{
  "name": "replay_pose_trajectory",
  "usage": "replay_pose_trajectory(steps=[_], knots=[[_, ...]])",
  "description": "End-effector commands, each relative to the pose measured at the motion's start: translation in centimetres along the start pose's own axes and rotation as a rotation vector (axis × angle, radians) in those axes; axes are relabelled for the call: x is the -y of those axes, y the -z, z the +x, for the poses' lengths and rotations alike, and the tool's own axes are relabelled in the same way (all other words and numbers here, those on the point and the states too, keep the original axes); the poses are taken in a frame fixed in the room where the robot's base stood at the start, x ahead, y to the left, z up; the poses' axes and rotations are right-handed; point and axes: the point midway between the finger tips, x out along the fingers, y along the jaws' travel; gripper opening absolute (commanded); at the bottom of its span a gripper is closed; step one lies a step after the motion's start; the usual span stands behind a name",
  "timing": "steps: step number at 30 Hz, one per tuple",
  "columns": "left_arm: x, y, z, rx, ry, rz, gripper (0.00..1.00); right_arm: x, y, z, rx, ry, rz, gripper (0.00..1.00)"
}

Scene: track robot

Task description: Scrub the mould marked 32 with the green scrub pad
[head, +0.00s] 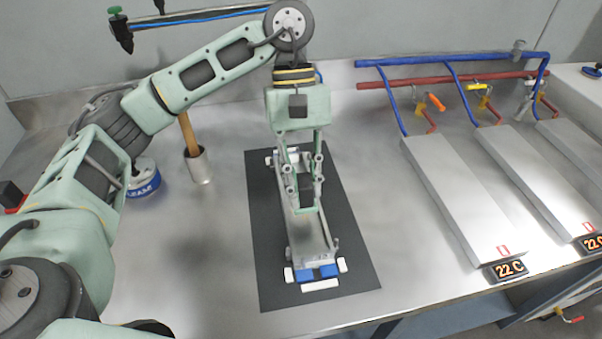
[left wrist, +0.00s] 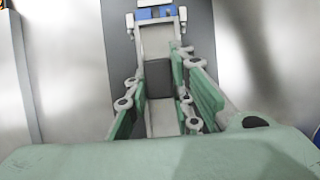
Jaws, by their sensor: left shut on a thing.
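My left gripper (head: 306,200) points down over a long grey track-like device with white and blue ends (head: 318,272). It is shut on a dark block (head: 306,188) at the device's middle. The dark block also shows between the green fingers in the left wrist view (left wrist: 158,80). I cannot tell whether the block is part of the device. No separate green scrub pad and no mark 32 can be made out. My right gripper is not in view.
The device lies on a black mat (head: 262,255) on a steel bench. Grey slabs (head: 455,190) with displays reading 22 C (head: 508,269) stand at right, below blue and red pipes (head: 450,84). A metal cup (head: 200,167) with a wooden handle and a blue tin (head: 143,181) are at left.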

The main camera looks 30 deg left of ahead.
Motion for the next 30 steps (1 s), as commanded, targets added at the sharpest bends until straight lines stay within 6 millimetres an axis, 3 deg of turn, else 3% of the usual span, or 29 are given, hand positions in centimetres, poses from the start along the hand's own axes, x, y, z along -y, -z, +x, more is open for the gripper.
replay_pose_trajectory(steps=[11,23,30], knots=[[0.0,-0.2,0.1,-0.001,0.0,0.0,0.0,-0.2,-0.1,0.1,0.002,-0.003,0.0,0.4],[0.0,-2.4,0.9,-0.001,0.0,0.002,0.0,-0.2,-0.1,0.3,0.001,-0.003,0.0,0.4],[0.0,-2.6,0.9,0.0,0.0,0.0,0.0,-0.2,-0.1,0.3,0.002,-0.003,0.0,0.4]])
